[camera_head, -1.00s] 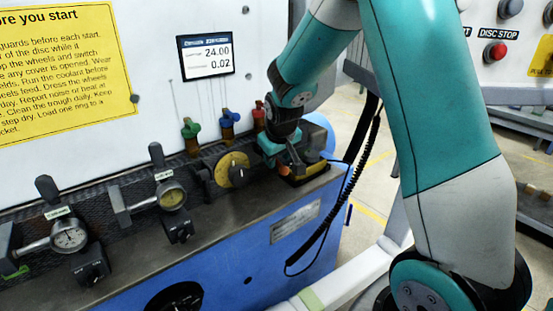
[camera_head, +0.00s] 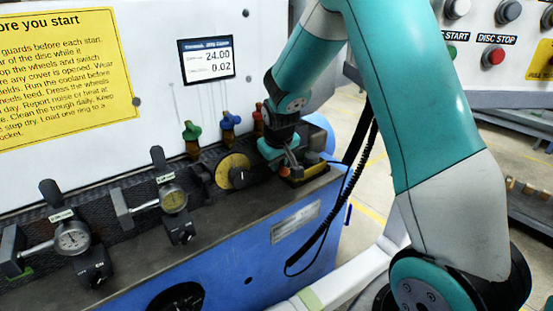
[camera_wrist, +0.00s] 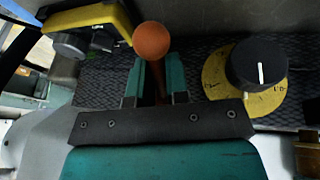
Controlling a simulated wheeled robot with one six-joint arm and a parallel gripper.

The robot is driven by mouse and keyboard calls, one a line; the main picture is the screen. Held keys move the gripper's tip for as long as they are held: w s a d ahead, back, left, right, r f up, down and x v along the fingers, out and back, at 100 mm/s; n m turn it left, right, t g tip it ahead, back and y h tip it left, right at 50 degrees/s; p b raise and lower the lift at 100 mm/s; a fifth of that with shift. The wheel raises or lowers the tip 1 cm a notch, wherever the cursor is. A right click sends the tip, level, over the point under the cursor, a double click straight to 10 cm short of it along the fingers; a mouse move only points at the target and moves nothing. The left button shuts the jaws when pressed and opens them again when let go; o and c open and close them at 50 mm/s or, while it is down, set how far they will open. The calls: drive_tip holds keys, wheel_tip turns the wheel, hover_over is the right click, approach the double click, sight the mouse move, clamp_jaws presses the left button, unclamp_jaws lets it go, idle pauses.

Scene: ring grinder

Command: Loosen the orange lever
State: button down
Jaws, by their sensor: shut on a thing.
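The orange lever has a round orange ball (camera_wrist: 152,41) on a darker red-orange stem (camera_wrist: 153,80). In the wrist view the stem stands between the teal fingers of my gripper (camera_wrist: 156,72), which is shut on it just below the ball. In the head view my gripper (camera_head: 284,160) is at the right end of the machine's ledge, beside the yellow dial. Only a small bit of the orange lever (camera_head: 285,172) shows there; the rest is hidden by the gripper.
A black knob on a yellow dial (camera_head: 234,171) sits close left of my gripper. Green (camera_head: 192,134), blue (camera_head: 230,122) and red (camera_head: 259,112) valves stand behind. A yellow-edged block (camera_head: 308,172) is close on the right. Two gauges (camera_head: 73,239) stand further left.

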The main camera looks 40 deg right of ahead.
drive_tip(key=shift+r+g+p, duration=0.45)
drive_tip(key=shift+g+p, duration=0.15)
drive_tip(key=shift+p, duration=0.2)
drive_tip(key=shift+f, duration=0.15)
drive_tip(key=c, duration=1.1)
unclamp_jaws()
drive_tip(key=b+v, duration=0.1)
drive_tip(key=v, duration=1.6)
drive_tip(key=shift+r+b, duration=0.2)
drive_tip(key=shift+b, duration=0.1)
drive_tip(key=s+a+f+n+g+y, duration=0.2)
drive_tip(key=s+a+n+y, duration=0.4)
drive_tip(key=s+a, duration=1.5)
drive_tip(key=s+f+n, duration=0.1)
drive_tip(key=s, duration=0.3)
drive_tip(key=shift+g, duration=0.3)
